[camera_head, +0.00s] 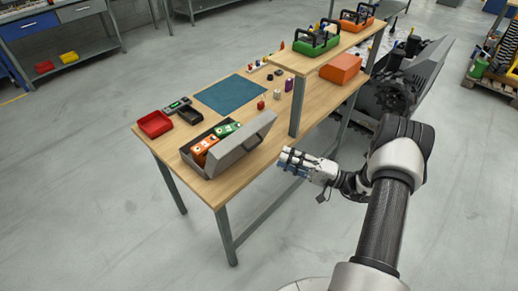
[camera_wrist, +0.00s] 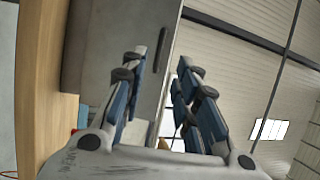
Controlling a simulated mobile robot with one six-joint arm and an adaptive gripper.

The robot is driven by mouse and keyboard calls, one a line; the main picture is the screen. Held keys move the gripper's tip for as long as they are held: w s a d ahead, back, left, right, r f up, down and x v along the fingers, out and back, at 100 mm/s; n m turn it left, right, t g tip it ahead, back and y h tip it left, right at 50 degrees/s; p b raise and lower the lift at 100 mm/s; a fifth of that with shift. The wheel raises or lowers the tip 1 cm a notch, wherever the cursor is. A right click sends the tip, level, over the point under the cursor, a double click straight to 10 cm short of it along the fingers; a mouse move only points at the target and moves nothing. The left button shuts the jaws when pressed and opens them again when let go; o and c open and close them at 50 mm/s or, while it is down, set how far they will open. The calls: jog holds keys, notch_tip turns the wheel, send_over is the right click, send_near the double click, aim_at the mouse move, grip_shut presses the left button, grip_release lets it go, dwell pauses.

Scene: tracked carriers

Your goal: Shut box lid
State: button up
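The grey box (camera_head: 192,164) stands near the front end of the wooden table, with an orange device (camera_head: 205,146) and a green device (camera_head: 226,129) inside. Its grey lid (camera_head: 243,145) is open, tilted up on the side facing me. My gripper (camera_head: 283,158) is to the right of the lid, beyond the table's edge, pointing toward it and apart from it. In the wrist view my gripper (camera_wrist: 160,85) has its blue-padded fingers spread and nothing held. A grey panel, apparently the lid (camera_wrist: 110,45), fills the space ahead of the left finger.
The wooden table (camera_head: 281,115) bears a red tray (camera_head: 155,124), a dark teal mat (camera_head: 231,94) and small parts. A raised shelf (camera_head: 304,60) with its post stands to the right of the box. An orange block (camera_head: 341,69) lies beneath it.

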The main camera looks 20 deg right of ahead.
aim_at(244, 148)
jog(key=b+x, duration=0.1)
jog(key=x, duration=0.9)
grip_shut()
dwell(0.5)
